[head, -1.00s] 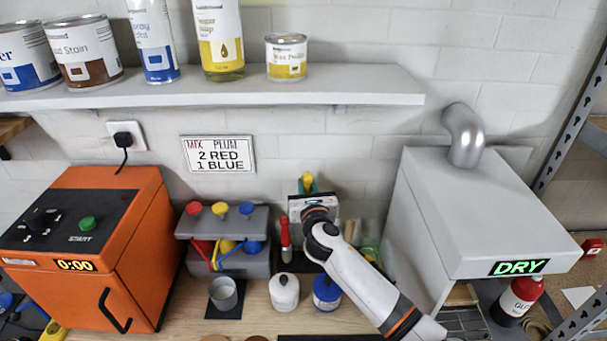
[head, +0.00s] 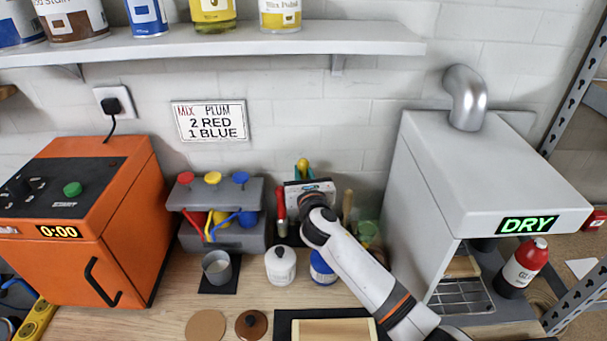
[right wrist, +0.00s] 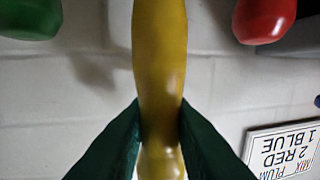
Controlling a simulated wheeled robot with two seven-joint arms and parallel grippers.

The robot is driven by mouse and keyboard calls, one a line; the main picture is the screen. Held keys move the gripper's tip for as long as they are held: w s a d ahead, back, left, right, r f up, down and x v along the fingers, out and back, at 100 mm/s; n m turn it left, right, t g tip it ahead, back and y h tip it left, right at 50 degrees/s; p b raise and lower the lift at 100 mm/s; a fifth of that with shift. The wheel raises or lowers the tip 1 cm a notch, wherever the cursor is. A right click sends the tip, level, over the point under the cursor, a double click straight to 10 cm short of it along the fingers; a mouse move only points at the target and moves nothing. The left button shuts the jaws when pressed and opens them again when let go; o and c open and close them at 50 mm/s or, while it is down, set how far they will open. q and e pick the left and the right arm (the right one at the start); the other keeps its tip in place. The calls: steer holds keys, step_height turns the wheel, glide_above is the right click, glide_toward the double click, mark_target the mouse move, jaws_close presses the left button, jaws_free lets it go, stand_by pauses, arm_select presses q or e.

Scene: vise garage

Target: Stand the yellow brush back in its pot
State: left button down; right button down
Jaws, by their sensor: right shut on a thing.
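My right gripper (head: 303,172) is in front of the back wall, in the middle of the head view. It is shut on the yellow brush (head: 303,163). In the right wrist view the brush's smooth yellow handle (right wrist: 160,70) runs up between the two dark green fingers (right wrist: 160,130). The brush's lower end is hidden behind my gripper and arm in the head view. I cannot make out its pot, as my right arm covers that spot. My left gripper is not in view.
A red-handled tool (head: 281,206) and a wooden handle (head: 347,205) flank my gripper. A white jar (head: 281,267) and a blue jar (head: 322,270) stand in front. The orange machine (head: 85,225) is at left, the grey dryer (head: 470,180) at right.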

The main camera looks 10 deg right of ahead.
steer(key=shift+f+b, duration=0.45)
steer(key=shift+f, duration=0.45)
steer(key=shift+f+b, duration=1.65)
steer(key=shift+f, duration=0.55)
steer(key=c, duration=1.2)
jaws_free()
steer(key=s, duration=1.2)
steer(key=shift+a+r+b, duration=0.25)
steer(key=shift+r+b, duration=0.05)
steer(key=shift+b, duration=0.1)
steer(key=shift+r, duration=0.1)
